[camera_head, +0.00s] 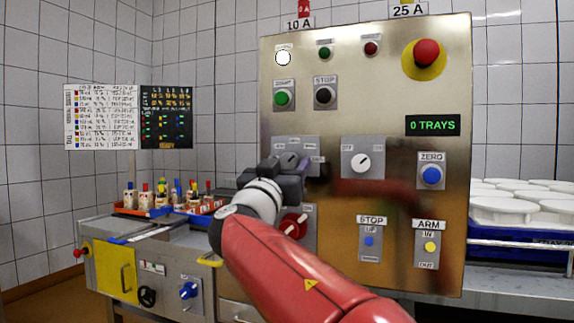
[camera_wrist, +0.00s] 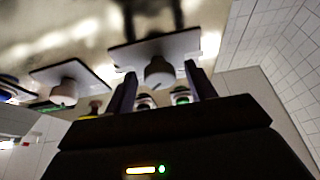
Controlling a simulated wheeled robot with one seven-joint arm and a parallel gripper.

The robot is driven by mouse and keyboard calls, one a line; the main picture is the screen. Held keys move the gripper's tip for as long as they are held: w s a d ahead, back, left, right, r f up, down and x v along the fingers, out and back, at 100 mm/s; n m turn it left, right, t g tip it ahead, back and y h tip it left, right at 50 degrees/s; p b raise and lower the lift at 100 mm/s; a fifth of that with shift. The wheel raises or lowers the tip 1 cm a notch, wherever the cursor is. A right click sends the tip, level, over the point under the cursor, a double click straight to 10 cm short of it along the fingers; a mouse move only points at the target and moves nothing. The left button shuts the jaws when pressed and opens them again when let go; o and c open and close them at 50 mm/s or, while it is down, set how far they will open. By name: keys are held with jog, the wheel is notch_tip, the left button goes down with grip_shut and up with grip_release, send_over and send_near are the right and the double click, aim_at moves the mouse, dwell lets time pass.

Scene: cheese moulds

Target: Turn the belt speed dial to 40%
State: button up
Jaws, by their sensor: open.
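A dial (camera_head: 291,160) with a plate and small labels sits left of centre on the steel control panel (camera_head: 390,100); the labels are too small to read. My gripper (camera_head: 292,172) is in front of it and hides its lower part. The dial's exact setting cannot be read.
A second dial (camera_head: 361,163) with a white knob is just to the right. A red rotary switch (camera_head: 293,226) is below, partly behind my arm. Start and stop buttons (camera_head: 325,95) are above, with a red emergency button (camera_head: 427,52) at upper right. White moulds (camera_head: 505,210) stand at right.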

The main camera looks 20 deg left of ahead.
jog(key=shift+c, duration=0.2)
jog(key=c, duration=0.9)
jog(key=shift+f+n, duration=0.1)
jog(key=shift+n, duration=0.2)
